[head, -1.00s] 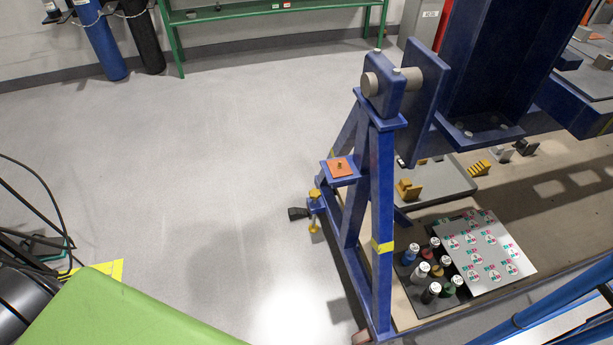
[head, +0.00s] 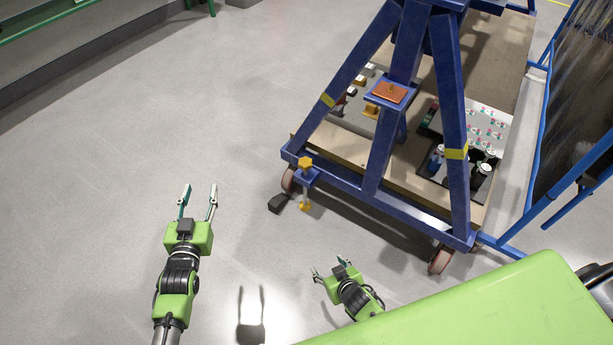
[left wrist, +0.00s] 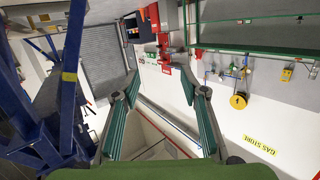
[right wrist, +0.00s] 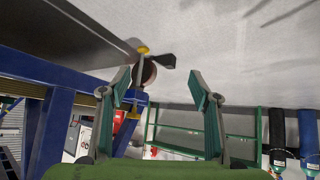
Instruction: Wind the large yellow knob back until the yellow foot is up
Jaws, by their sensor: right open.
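The large yellow knob (head: 305,162) sits on top of a blue bracket at the near left corner of the blue jig frame. The yellow foot (head: 305,206) is below it, close to the floor; I cannot tell whether it touches. In the right wrist view the foot (right wrist: 142,49) shows near a caster, and the yellow part below it (right wrist: 134,112) looks like the knob. My left gripper (head: 199,190) is open and empty, to the left of the knob. My right gripper (head: 328,268) is open and empty, nearer to me than the knob. Neither touches the jig.
A black pedal-like part (head: 277,203) sticks out beside the foot near a caster. The blue frame (head: 375,152) carries an orange pad (head: 389,92). A blue-framed dark screen (head: 572,115) stands at right. Floor to the left is clear.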

